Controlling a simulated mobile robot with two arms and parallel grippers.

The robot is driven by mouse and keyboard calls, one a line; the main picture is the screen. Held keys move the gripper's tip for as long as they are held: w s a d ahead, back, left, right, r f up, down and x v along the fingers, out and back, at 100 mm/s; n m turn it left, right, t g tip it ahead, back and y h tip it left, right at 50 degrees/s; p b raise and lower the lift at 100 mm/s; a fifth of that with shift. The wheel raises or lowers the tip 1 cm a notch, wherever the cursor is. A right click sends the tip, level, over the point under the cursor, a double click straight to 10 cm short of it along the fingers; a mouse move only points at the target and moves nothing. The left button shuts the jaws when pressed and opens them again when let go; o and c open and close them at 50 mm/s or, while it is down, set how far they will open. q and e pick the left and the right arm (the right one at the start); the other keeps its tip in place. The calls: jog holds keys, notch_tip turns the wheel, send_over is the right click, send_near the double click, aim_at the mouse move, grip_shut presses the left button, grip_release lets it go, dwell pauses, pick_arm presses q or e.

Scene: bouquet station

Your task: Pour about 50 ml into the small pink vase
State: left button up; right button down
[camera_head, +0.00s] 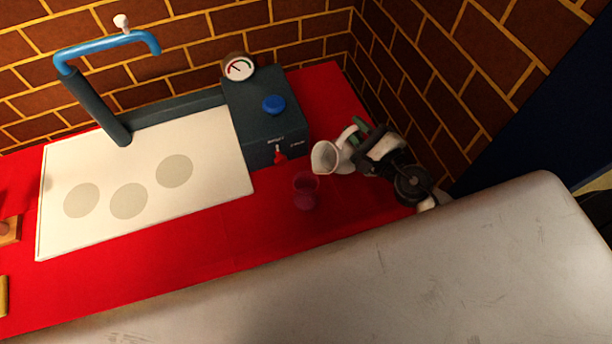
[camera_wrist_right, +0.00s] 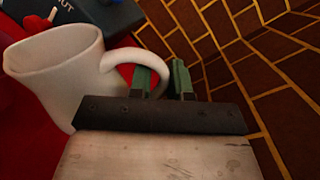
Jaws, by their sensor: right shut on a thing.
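The small pink vase (camera_head: 306,190) stands upright on the red counter, translucent and dark pink against the red. A white jug (camera_head: 326,157) is just above and right of the vase, tilted with its mouth toward the left. My right gripper (camera_head: 357,134) is shut on the jug's handle. In the right wrist view the jug (camera_wrist_right: 62,72) fills the left side, and the green fingers of my gripper (camera_wrist_right: 164,78) are at its handle. I cannot see what is inside the jug or the vase. My left gripper is not in view.
A dark box (camera_head: 262,120) with a blue knob, a red tap and a dial gauge stands behind the vase. A white board (camera_head: 215,205) with grey circles lies left, below a blue pipe (camera_head: 110,42). Brick walls close the back and right. Red counter is clear in front.

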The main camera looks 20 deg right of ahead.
aim_at(348, 131)
jog(key=shift+s+a+r+n+p, duration=0.1)
jog(key=shift+a+r+n+p, duration=0.25)
jog(key=shift+r+n+p, duration=0.2)
jog(key=shift+s+a+r+n+p, duration=0.1)
jog(key=shift+a+r+n+p, duration=0.2)
jog(key=shift+r+n+p, duration=0.25)
dwell(0.5)
jog(key=shift+s+a+r+n+p, duration=0.2)
jog(key=shift+a+r+n+p, duration=0.45)
jog(key=shift+p, duration=0.4)
dwell(2.0)
jog(key=shift+f, duration=0.15)
jog(key=f+b, duration=0.1)
jog(key=d+f+m+b, duration=0.1)
jog(key=b, duration=0.1)
jog(key=d+f+m+b, duration=0.1)
jog(key=shift+w, duration=0.3)
jog(key=shift+w+d+f+m+b, duration=0.15)
jog(key=shift+d+m+b, duration=0.15)
jog(key=shift+m, duration=0.35)
jog(key=shift+d+f+m+b, duration=0.35)
jog(key=shift+f+m+b, duration=0.45)
jog(key=shift+b, duration=0.25)
jog(key=shift+w+d+f+m+b, duration=0.2)
jog(key=shift+d+m+b, duration=0.15)
jog(key=shift+m, duration=0.15)
